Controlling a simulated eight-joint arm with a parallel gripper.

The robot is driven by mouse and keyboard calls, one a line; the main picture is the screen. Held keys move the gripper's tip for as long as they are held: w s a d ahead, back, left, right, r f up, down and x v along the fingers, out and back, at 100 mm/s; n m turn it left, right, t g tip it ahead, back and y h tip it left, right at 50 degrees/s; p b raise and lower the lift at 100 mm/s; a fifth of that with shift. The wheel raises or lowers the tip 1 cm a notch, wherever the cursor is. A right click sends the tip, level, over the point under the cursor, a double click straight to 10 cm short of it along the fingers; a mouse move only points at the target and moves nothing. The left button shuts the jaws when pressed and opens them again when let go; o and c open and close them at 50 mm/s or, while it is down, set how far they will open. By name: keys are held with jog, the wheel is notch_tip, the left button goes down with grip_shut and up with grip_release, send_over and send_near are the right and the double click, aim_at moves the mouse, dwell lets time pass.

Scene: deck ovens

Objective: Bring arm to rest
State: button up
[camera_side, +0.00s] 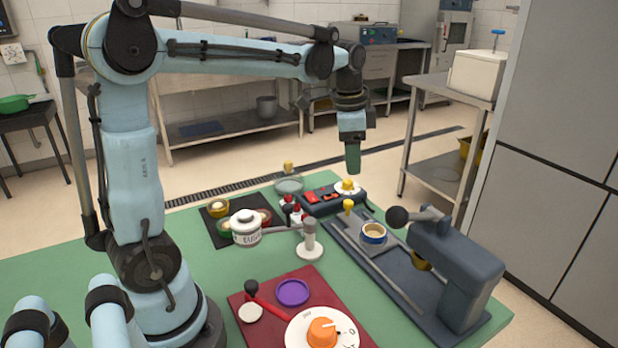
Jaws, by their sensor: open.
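My gripper (353,158) hangs at the end of my light blue arm, pointing down above the back right part of the green table (90,262). It is empty, and nothing shows between its fingers, which overlap from this side. Below it, apart from it, is a dark box (322,204) with red switches and a white dial with a yellow knob (348,187). My arm's upper link is raised and its forearm reaches level to the right.
A dark grey press-like fixture (455,265) with a ball-ended lever stands at the right. A white jar (246,228) and a grey post (309,240) stand mid-table. A maroon board (270,315) holds a purple disc (292,292) and an orange knob (322,332).

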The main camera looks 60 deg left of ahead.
jog(key=s+d+f+n+t, duration=0.4)
jog(key=s+d+n+t, duration=0.1)
jog(key=s+d, duration=0.4)
jog(key=shift+s+d+f+n, duration=0.35)
jog(key=shift+s+n, duration=0.45)
jog(key=shift+s, duration=0.45)
